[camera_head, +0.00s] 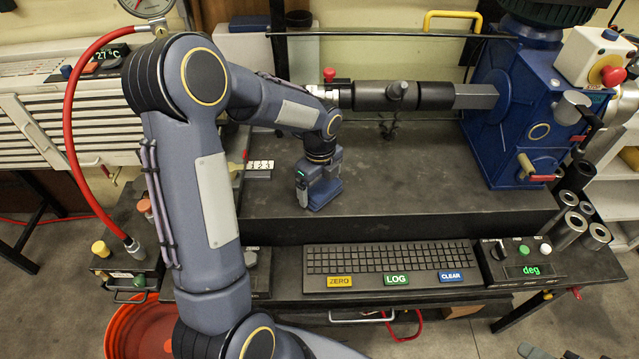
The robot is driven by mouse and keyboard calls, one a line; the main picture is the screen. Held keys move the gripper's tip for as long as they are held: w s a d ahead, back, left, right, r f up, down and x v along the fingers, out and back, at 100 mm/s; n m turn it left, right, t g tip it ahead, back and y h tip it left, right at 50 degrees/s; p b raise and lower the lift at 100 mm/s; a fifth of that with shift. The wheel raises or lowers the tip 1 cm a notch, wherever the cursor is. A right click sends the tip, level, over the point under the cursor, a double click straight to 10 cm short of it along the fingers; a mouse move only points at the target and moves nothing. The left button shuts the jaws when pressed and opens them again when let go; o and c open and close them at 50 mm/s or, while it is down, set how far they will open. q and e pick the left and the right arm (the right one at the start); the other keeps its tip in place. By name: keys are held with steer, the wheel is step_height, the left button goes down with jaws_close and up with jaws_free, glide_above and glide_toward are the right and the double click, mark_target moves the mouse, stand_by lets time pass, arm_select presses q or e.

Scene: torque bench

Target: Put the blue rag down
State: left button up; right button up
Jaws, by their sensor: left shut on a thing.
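My left arm comes in from the left and reaches over the dark bench top (420,205). Its gripper (318,190) points down close above the bench top, behind the keyboard. It is shut on the blue rag (325,194), of which only a small blue patch shows at the jaws. The fingertips are too small to make out clearly, and I cannot tell whether the rag touches the bench. My right gripper does not show.
A keyboard (390,260) with ZERO, LOG and CLEAR keys lies in front. A blue machine (515,115) with a dark horizontal shaft (405,96) stands behind and right. Metal tubes (572,226) stand at the right edge. The bench top right of the gripper is clear.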

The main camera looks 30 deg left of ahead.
mark_target(320, 185)
arm_select(q)
steer(key=shift+f, duration=0.2)
steer(key=o, duration=0.6)
steer(key=shift+r, duration=0.1)
step_height(320, 185, up, 12)
steer(key=s+d+n+t+h, duration=0.1)
steer(key=s+d+n+t, duration=0.1)
steer(key=s+n, duration=0.5)
steer(key=s+d+r+n+t+h, duration=0.1)
steer(key=s+d+n, duration=0.2)
steer(key=s+n, duration=0.4)
steer(key=s+d+n+t+h, duration=0.1)
steer(key=s+d+n+t, duration=0.1)
steer(key=s+n, duration=0.6)
steer(key=shift+s+d+r+t+h+b, duration=0.1)
steer(key=shift+d+r+t+h+b, duration=0.1)
steer(key=shift+t+h+b, duration=0.15)
